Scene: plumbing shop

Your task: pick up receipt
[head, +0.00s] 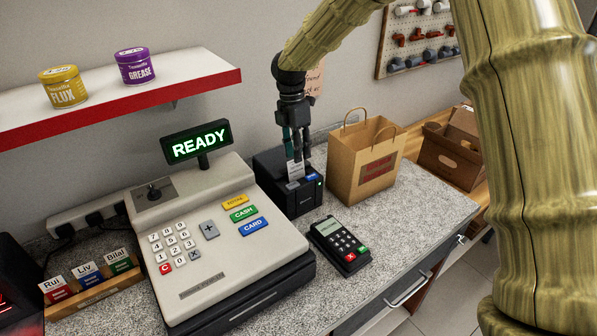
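The receipt (295,171) is a small white slip standing up out of the top of the black receipt printer (300,199). The printer sits on the counter between the cash register and the paper bag and shows a green light. My gripper (298,155) points down just above the printer, with its fingertips at the upper end of the receipt. The fingers look close together, but I cannot tell whether they are closed on the paper. The fingers may hide part of the receipt.
The cash register (222,255) with a READY display (200,141) stands left of the printer. A brown paper bag (366,165) stands close on the right. A card terminal (340,245) lies in front. A shelf (120,90) with two tins hangs at upper left.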

